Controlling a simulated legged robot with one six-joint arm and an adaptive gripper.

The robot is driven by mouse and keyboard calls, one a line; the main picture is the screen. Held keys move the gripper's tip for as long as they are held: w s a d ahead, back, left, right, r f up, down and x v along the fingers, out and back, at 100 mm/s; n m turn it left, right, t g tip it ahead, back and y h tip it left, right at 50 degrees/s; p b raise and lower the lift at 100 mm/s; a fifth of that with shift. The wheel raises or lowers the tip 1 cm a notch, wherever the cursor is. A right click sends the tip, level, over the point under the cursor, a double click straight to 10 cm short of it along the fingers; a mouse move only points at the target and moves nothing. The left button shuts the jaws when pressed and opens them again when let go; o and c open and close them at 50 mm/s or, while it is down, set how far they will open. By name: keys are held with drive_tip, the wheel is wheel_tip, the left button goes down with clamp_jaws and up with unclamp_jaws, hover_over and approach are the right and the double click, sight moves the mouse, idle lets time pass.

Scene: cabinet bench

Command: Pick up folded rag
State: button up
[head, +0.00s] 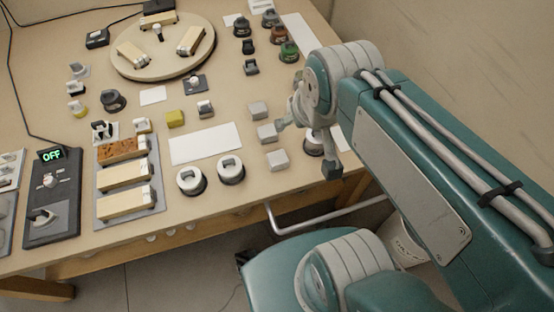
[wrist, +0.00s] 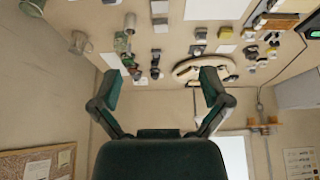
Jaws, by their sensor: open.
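I cannot pick out the folded rag with certainty. Small pale folded-looking blocks (head: 267,133) stand in a column on the right part of the bench in the head view, but they are too small to tell cloth from solid. My gripper (head: 308,150) hangs near the bench's right front edge, to the right of these blocks, with the arm hiding part of that corner. In the wrist view my gripper (wrist: 161,90) shows two dark green fingers spread wide, with nothing between them.
The bench (head: 225,210) holds a round board (head: 128,66), a tray of blocks (head: 103,207), two white round pieces (head: 230,170), a yellow-green block (head: 175,118) and a dark box reading OFF (head: 54,196). A grey rail (head: 330,214) runs below the front edge.

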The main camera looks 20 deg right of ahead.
drive_tip(key=w+f+g, duration=0.3)
drive_tip(key=w+f, duration=0.6)
drive_tip(key=f, duration=0.1)
drive_tip(key=g, duration=0.2)
hover_over(277, 157)
wheel_tip(277, 157, down, 14)
drive_tip(key=f, duration=0.6)
drive_tip(key=shift+s, duration=0.25)
drive_tip(key=shift+w+f, duration=0.15)
drive_tip(key=shift+f, duration=1.2)
drive_tip(key=shift+w+f, duration=0.1)
drive_tip(key=shift+f, duration=1.2)
drive_tip(key=c, duration=0.7)
